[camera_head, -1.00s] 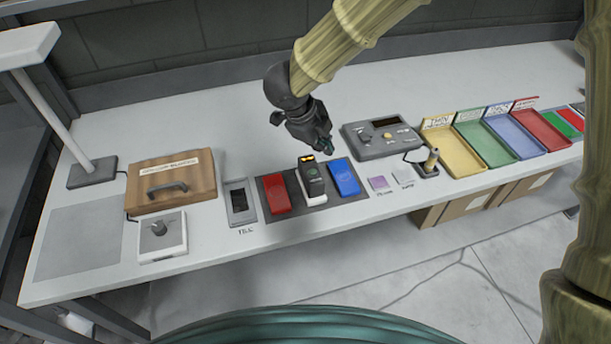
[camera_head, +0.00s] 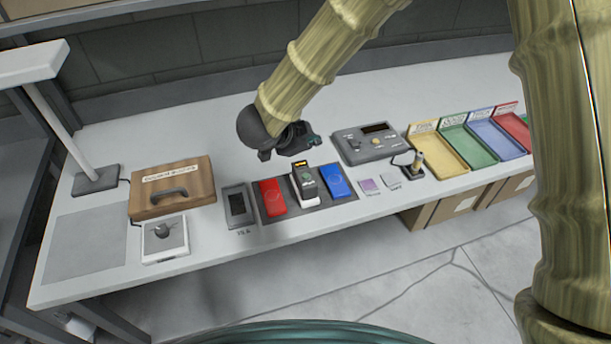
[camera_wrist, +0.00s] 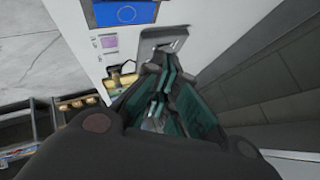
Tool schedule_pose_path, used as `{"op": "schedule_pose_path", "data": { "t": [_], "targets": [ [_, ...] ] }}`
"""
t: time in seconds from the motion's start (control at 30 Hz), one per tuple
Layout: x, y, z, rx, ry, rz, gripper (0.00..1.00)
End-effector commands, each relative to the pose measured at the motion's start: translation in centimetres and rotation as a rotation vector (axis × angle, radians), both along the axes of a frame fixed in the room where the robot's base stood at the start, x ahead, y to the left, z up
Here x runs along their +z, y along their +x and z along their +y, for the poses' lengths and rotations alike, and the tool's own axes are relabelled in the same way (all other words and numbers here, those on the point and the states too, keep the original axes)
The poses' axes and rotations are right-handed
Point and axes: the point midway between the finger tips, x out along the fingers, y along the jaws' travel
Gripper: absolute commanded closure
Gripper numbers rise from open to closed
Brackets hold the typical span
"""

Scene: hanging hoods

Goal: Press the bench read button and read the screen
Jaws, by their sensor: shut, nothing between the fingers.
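A grey console (camera_head: 351,150) lies on the bench, right of the middle in the head view. It has a small dark screen (camera_head: 376,128) with faint orange marks, too small to read, and a round yellowish button (camera_head: 377,142). In the wrist view a grey panel, apparently the console (camera_wrist: 165,38), shows beyond the fingers and is partly hidden by them. My gripper (camera_head: 312,141) is shut and empty, above the bench just left of the console. In the wrist view its teal-padded fingers (camera_wrist: 168,75) are together. I see no contact with the button.
A handheld reader (camera_head: 306,184) with a lit orange display stands between a red pad (camera_head: 272,197) and a blue pad (camera_head: 336,182). A gold-tipped stand (camera_head: 416,163) is right of the console, before coloured trays (camera_head: 440,160). A wooden box (camera_head: 146,200) is left.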

Motion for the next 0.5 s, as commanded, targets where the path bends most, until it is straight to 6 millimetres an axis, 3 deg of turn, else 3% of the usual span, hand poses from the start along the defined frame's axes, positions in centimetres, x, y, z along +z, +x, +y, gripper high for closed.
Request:
{"op": "schedule_pose_path", "data": {
  "t": [0.5],
  "targets": [
    [-4.5,0.0,-0.2,-0.004,0.001,0.000,1.00]
  ]
}}
